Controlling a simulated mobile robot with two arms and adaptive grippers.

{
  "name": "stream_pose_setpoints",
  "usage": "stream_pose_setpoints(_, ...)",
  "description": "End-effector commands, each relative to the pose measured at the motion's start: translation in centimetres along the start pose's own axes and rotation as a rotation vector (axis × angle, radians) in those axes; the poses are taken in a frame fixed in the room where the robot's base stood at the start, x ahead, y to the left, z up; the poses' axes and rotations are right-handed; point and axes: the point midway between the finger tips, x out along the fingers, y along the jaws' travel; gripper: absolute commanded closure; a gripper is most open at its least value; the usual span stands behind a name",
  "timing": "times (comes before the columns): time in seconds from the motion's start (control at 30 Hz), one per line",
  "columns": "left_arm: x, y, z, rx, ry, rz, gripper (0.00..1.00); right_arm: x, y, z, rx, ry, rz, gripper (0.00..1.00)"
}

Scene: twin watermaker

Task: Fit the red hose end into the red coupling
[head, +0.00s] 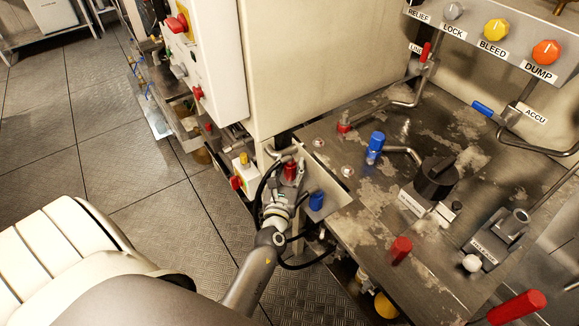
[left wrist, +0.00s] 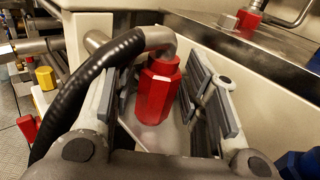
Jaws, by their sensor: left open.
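The red hose end (left wrist: 158,88) is a six-sided red piece with a bent metal pipe on top. It stands upright in a bracket, between the fingers of my left gripper (left wrist: 155,100), which is open around it. In the head view the red hose end (head: 290,171) shows beside the deck's left edge, with my left gripper (head: 284,180) at it. A red fitting (head: 344,127) at the foot of a metal pipe on the deck looks like the red coupling; it also shows in the left wrist view (left wrist: 249,18). My right gripper is out of view.
A blue hose end (head: 317,201) hangs beside the red one. A black hose (left wrist: 85,90) passes by my left finger. A white cabinet stands behind.

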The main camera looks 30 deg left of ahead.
Motion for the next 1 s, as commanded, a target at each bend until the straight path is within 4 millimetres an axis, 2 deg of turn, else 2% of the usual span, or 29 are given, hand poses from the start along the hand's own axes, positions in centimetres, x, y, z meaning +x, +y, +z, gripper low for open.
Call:
stream_pose_setpoints(0.2, 0.0, 0.0, 0.0, 0.000, 0.001, 0.000, 0.59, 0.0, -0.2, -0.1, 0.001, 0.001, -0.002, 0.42)
stream_pose_setpoints(0.5, 0.0, 0.0, 0.0, 0.000, 0.001, 0.000, 0.96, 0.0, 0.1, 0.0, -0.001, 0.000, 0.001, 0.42)
stream_pose_setpoints(0.77, 0.0, 0.0, 0.1, 0.001, 0.000, 0.000, 0.97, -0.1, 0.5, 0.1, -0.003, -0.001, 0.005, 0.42)
stream_pose_setpoints(1.0, 0.0, 0.0, 1.2, 0.001, -0.001, 0.000, 0.97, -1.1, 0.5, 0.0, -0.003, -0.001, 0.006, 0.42)
